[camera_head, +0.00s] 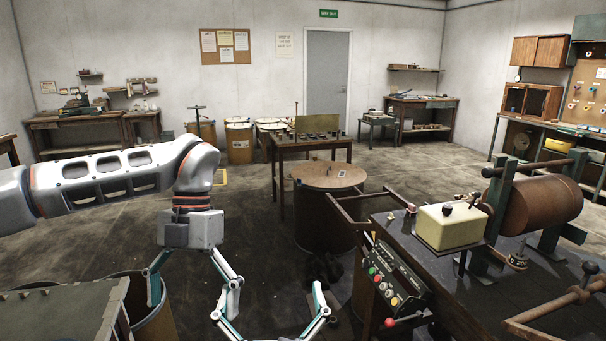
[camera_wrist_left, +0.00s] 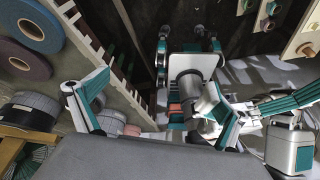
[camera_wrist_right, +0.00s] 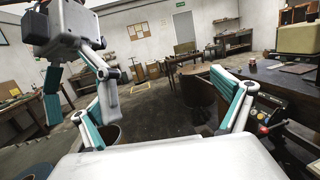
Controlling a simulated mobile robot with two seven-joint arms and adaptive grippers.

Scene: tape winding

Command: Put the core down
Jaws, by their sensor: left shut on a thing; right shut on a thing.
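My left gripper (camera_head: 191,288) hangs fingers-down at the lower left of the head view. In the left wrist view its fingers (camera_wrist_left: 152,92) stand apart, and I cannot make out what they grip. My right gripper (camera_head: 275,304) is low in the head view, close to the left one, with its fingers pointing up. In the right wrist view its fingers (camera_wrist_right: 165,105) also stand apart, and what they grip is not visible. My left gripper also shows at the upper left there (camera_wrist_right: 75,45). I cannot pick out the core in any view.
A winding bench with a button panel (camera_head: 398,280) and a brown roller (camera_head: 540,203) stands at the right. A round-topped drum (camera_head: 328,177) is ahead.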

